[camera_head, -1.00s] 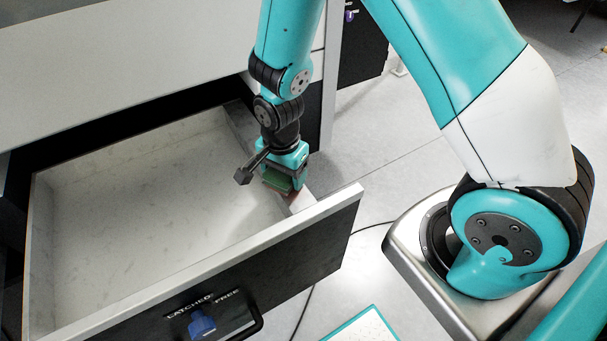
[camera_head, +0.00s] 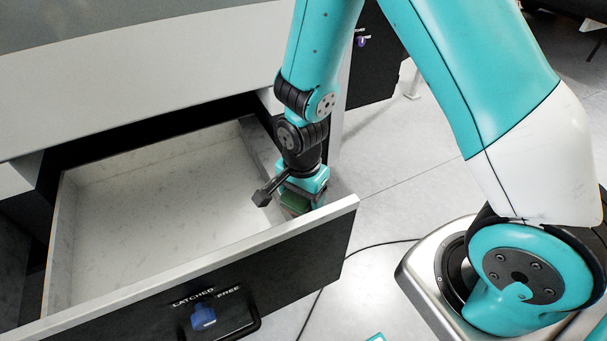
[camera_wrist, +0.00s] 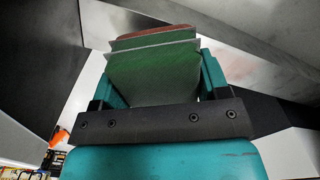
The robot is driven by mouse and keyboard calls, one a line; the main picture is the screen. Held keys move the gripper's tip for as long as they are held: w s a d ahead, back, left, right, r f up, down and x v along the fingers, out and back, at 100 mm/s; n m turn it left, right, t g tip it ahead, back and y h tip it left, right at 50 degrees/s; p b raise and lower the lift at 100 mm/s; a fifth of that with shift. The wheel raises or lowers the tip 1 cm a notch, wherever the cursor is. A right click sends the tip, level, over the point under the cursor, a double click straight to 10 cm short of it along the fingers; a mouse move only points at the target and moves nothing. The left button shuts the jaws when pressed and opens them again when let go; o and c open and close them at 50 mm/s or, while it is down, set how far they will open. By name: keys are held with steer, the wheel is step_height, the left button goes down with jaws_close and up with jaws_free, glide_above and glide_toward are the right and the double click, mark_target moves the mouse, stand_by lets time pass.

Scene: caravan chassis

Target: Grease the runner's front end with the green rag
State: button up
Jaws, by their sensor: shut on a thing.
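My gripper (camera_head: 300,208) is shut on the green rag (camera_head: 293,201) and points down at the right side of the open drawer (camera_head: 205,257), near its front corner. The rag also shows between the fingers in the wrist view (camera_wrist: 155,68), as a folded green pad with a reddish strip beyond its top edge. The runner lies at or behind the drawer's right side. My gripper and the drawer front hide its front end, so I cannot tell whether the rag touches it.
The drawer is empty inside. Its black front carries a blue latch knob (camera_head: 203,317) marked LATCHED and FREE, and a dark handle (camera_head: 240,325). A black cable (camera_head: 335,262) lies on the floor to the right. Open floor shows beyond the drawer's right side.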

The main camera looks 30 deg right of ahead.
steer(key=shift+r+p, duration=1.8)
steer(key=shift+r, duration=0.75)
